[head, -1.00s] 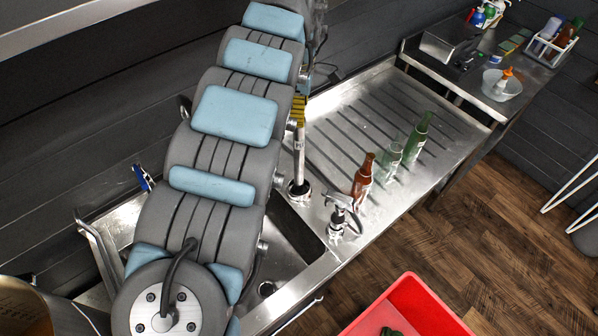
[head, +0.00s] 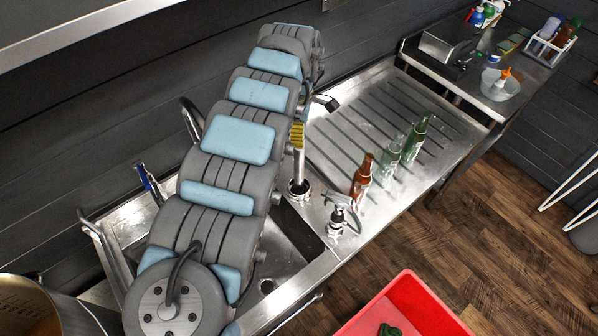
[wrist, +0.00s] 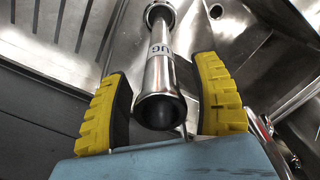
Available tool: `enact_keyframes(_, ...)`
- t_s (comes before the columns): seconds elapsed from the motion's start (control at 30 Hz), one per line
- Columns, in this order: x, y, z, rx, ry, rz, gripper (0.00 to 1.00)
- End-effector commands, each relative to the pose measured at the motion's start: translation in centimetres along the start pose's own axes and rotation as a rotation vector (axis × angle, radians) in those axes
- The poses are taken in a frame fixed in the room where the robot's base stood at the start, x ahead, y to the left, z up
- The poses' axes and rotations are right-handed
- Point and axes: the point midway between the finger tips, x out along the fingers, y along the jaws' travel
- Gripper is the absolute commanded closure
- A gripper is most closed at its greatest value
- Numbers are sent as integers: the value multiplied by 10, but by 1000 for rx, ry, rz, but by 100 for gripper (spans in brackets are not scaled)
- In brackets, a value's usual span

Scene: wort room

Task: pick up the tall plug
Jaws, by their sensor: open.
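My gripper (wrist: 163,75) is open, with one yellow-padded finger on each side of the tube's upper part. Gaps show between the fingers and the tube. In the head view only a yellow finger pad of my gripper (head: 298,134) shows at the tube's top; my arm hides the rest.
A brown bottle (head: 362,181), a clear green bottle (head: 389,158) and a darker green bottle (head: 416,138) stand on the ribbed drainboard to the right. A tap (head: 339,217) stands at the sink's front edge. A red crate (head: 420,290) is in front; a curved spout (head: 190,118) is behind my arm.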

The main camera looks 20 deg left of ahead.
Motion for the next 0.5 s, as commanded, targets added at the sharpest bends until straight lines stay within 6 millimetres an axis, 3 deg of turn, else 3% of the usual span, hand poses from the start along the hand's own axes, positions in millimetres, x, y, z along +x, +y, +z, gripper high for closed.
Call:
enact_keyframes(0.23,22,-1,1,0,-2,-4,36)
enact_keyframes(0.5,31,-1,0,0,1,-2,36)
